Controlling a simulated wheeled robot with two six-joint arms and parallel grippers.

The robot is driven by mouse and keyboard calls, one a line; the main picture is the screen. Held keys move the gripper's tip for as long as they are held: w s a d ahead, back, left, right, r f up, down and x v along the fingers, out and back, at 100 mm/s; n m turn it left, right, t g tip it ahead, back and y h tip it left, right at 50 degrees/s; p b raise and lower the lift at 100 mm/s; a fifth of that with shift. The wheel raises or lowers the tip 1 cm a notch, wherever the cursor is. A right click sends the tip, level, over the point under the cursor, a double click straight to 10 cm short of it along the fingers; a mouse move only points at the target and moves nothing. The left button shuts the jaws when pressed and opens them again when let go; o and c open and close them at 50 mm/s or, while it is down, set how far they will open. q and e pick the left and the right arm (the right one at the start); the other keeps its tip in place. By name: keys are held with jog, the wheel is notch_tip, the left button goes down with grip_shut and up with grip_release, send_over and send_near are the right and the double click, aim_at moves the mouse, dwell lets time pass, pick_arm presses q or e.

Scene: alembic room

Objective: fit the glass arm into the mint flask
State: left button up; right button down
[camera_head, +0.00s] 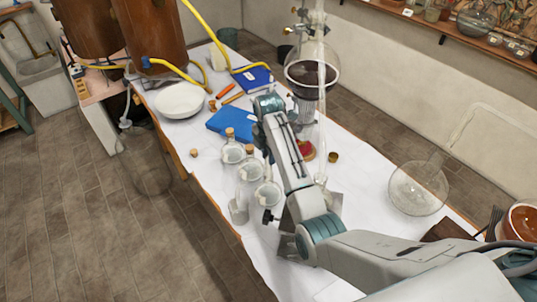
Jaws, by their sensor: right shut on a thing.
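My right arm comes in from the lower right and reaches over the white-covered table. The far teal end of it, by my right gripper (268,104), is over the table's middle. The fingertips are hidden; the gripper is shut on what I take to be the glass arm. A clear glass tube (321,125) stands upright just right of my arm, its lower end near my arm's joint. Several small glass flasks (232,153) stand at the table's left edge, some corked. I cannot tell which is the mint flask. My left gripper is not in view.
A large round flask with dark contents (312,75) stands behind the tube. A clear round flask (418,188) lies at the right. Copper vessels (150,35) stand at the upper left.

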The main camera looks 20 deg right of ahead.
jog(key=shift+f, duration=0.2)
dwell(0.7)
jog(key=c, duration=0.8)
grip_release()
jog(key=shift+o, duration=0.2)
